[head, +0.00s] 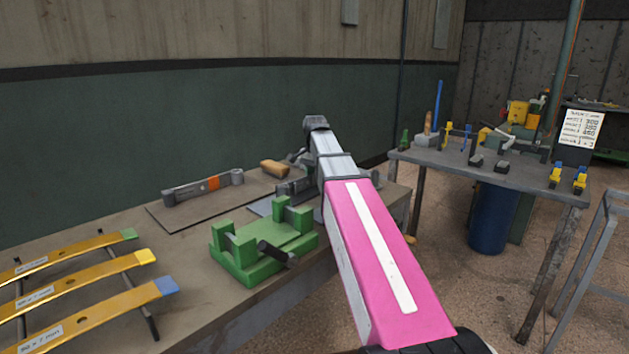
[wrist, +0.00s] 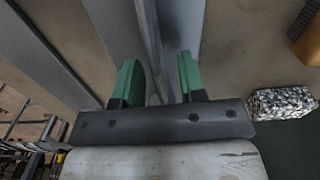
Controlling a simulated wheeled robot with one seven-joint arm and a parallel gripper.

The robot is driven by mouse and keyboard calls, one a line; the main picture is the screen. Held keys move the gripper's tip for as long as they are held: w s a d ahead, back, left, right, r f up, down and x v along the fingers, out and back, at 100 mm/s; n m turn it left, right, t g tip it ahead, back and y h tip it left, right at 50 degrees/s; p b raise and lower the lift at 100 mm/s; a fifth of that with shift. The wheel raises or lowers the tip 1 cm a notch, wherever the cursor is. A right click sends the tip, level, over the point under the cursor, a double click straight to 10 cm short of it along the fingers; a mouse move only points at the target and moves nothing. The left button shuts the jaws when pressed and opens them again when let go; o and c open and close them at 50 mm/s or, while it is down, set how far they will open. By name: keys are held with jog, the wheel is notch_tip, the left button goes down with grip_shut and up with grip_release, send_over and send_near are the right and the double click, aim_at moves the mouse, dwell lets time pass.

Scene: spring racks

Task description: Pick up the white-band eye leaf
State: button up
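No white band on a leaf shows clearly in either view. In the head view, a grey leaf with an eye at each end and an orange band (head: 203,188) lies on a flat mat. My gripper (wrist: 158,78) shows in the wrist view with its two green fingers apart. A narrow grey metal strip (wrist: 150,40) runs between the fingers; I cannot tell whether it is the eye leaf or whether a finger touches it. In the head view, my arm hides my gripper and part of the grey metal pieces (head: 292,188) on the bench.
A green fixture (head: 262,243) stands on the bench's front edge. Several yellow leaves (head: 85,278) lie on bars at left. A wooden handle (head: 275,168) lies near the wall. A second table (head: 490,172) with tools stands at right. Open floor lies between.

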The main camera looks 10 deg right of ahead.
grip_shut()
notch_tip(320, 180, up, 18)
dwell(2.4)
